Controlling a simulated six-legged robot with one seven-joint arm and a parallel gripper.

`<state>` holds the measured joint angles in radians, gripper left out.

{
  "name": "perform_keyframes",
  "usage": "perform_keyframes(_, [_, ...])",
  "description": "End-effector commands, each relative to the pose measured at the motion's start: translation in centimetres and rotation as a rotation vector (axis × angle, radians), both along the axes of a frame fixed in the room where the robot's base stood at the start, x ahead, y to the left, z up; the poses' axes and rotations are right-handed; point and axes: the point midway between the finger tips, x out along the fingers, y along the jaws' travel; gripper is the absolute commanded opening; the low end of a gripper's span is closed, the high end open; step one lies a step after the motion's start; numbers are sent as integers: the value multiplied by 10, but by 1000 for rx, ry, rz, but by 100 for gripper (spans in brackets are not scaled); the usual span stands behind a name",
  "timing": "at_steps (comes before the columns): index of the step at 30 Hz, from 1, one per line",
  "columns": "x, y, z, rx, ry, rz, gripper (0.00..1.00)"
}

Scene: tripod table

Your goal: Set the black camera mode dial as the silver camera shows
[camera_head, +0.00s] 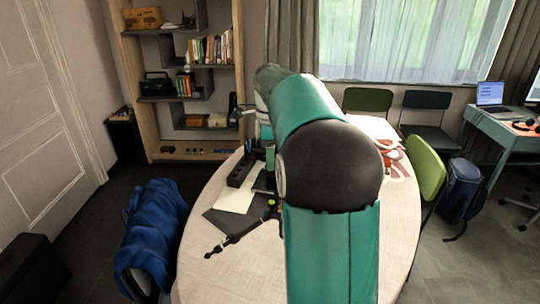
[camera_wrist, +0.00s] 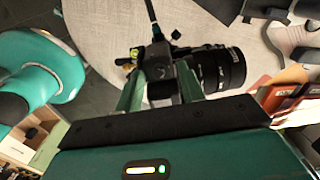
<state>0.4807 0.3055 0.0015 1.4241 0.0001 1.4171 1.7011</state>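A black camera with a thick lens (camera_wrist: 222,68) lies at the centre of the wrist view, the lens pointing right. My gripper (camera_wrist: 160,69) is at the camera body. Its two green fingers stand apart, one on each side of a dark part of the body. I cannot tell whether the fingers touch it. The mode dial and its setting cannot be made out. I cannot pick out the silver camera in either view. In the head view my arm hides much of the table's middle.
The pale round table (camera_head: 225,277) bears a black power strip (camera_head: 240,168), a cream sheet (camera_head: 236,198) and a black tripod-like stand (camera_head: 232,240). Green chairs (camera_head: 427,168) stand at its right, a blue jacket (camera_head: 152,225) at its left. The table's front left is mostly clear.

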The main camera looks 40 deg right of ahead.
Motion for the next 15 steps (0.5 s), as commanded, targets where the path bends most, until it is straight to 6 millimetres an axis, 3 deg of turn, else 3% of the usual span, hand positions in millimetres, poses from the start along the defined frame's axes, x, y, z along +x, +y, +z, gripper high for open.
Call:
perform_keyframes(2, [0, 0, 0, 0, 0, 0, 39])
perform_keyframes(8, [0, 0, 0, 0, 0, 0, 0])
perform_keyframes(15, [0, 0, 0, 0, 0, 11, 0])
